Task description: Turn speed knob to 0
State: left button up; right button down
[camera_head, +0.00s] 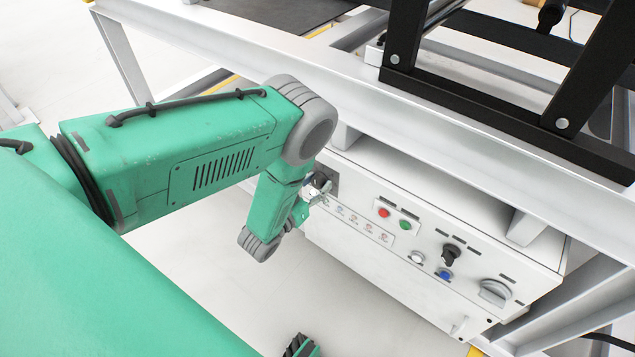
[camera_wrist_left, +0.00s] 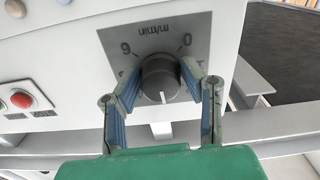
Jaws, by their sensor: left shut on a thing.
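The speed knob (camera_wrist_left: 160,76) is a dark round knob on a grey dial plate (camera_wrist_left: 150,38) in the left wrist view. The plate reads "m/min" upside down, with a 6 at left and a 0 at right. The knob's white pointer line faces down in that view, away from the lettering. My left gripper (camera_wrist_left: 160,72) is shut on the knob, one finger on each side. In the head view my left gripper (camera_head: 312,187) is at the left end of the control box, mostly hiding the knob.
The white control box (camera_head: 350,275) also has a red button (camera_head: 384,212), a green button (camera_head: 405,225), a black switch (camera_head: 451,254), a blue button (camera_head: 445,274) and a grey rotary switch (camera_head: 494,292). A white frame beam (camera_head: 330,85) runs above it. The floor in front is clear.

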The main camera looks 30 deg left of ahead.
pick_arm(q)
jog(key=shift+d+n+p, duration=0.15)
jog(key=shift+n+p, duration=0.2)
jog(key=shift+n, duration=0.25)
jog(key=shift+s+n+p, duration=0.1)
jog(key=shift+n+p, duration=0.3)
jog(key=shift+n, duration=0.5)
jog(key=n, duration=0.2)
jog(key=shift+f+n+p, duration=0.1)
jog(key=shift+n+p, duration=0.25)
jog(key=shift+n, duration=0.05)
jog(key=n, duration=0.3)
jog(key=shift+n, duration=0.3)
jog(key=n, duration=0.3)
jog(key=shift+n, duration=0.4)
jog(key=n, duration=0.2)
jog(key=shift+n, duration=0.3)
jog(key=n+b, duration=0.1)
jog(key=n, duration=0.2)
jog(key=shift+n+b, duration=0.3)
jog(key=shift+b, duration=0.1)
jog(key=n+b, duration=0.3)
jog(key=n, duration=0.3)
jog(key=shift+n, duration=0.4)
